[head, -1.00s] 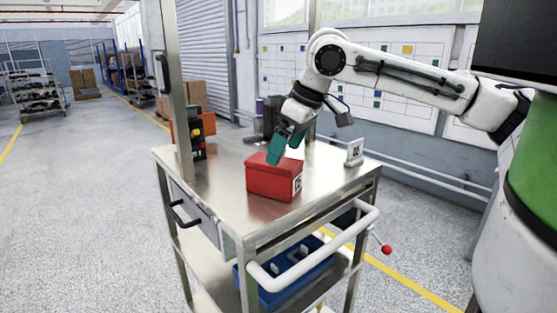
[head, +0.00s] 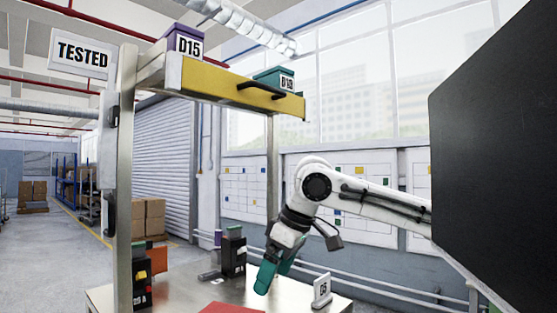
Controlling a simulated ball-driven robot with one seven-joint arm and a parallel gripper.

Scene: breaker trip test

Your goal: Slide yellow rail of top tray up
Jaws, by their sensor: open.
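The yellow rail (head: 222,84) runs along the front of the top tray (head: 150,72), high above the cart. A dark handle is fixed on its right part. The tray bears a purple box labelled D15 (head: 180,42) and a green labelled box (head: 274,78). My gripper (head: 268,276) has green fingers pointing down. It is open and empty, well below the rail and over the cart top (head: 190,284). It is apart from the rail.
A metal post with a TESTED sign (head: 83,53) stands at left. A black breaker with a yellow switch (head: 141,280), another dark device (head: 234,254), a white number stand (head: 322,291) and a red box (head: 232,308) are on the cart top. A dark screen (head: 495,150) fills the right.

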